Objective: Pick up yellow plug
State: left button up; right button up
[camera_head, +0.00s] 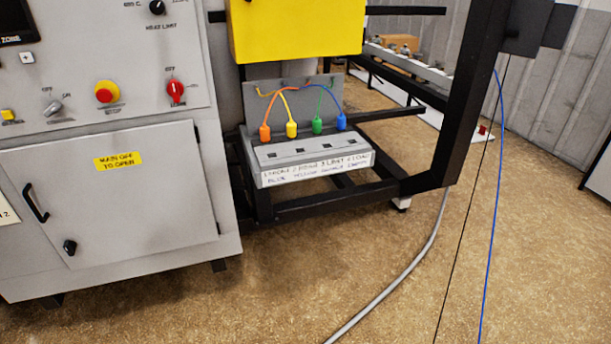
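The yellow plug (291,129) stands upright at the back of a grey socket box (310,153), with a yellow cable rising from its top. It is second from the left in a row, between an orange plug (264,132) and a green plug (317,125). A blue plug (341,121) is at the right end. The box top has several dark slots in front of the plugs, and a label with writing runs along its front. Neither of my grippers shows in the head view.
A grey control cabinet (130,190) stands close on the left. A yellow box (297,30) hangs above the plugs. A black frame post (470,95) rises on the right. A grey hose (400,275) and a blue cable (490,230) cross the right side.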

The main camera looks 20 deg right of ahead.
aim_at(291, 126)
jog(key=i+j, duration=0.1)
jog(key=i, duration=0.5)
jog(key=i+j+z, duration=0.1)
jog(key=i, duration=0.5)
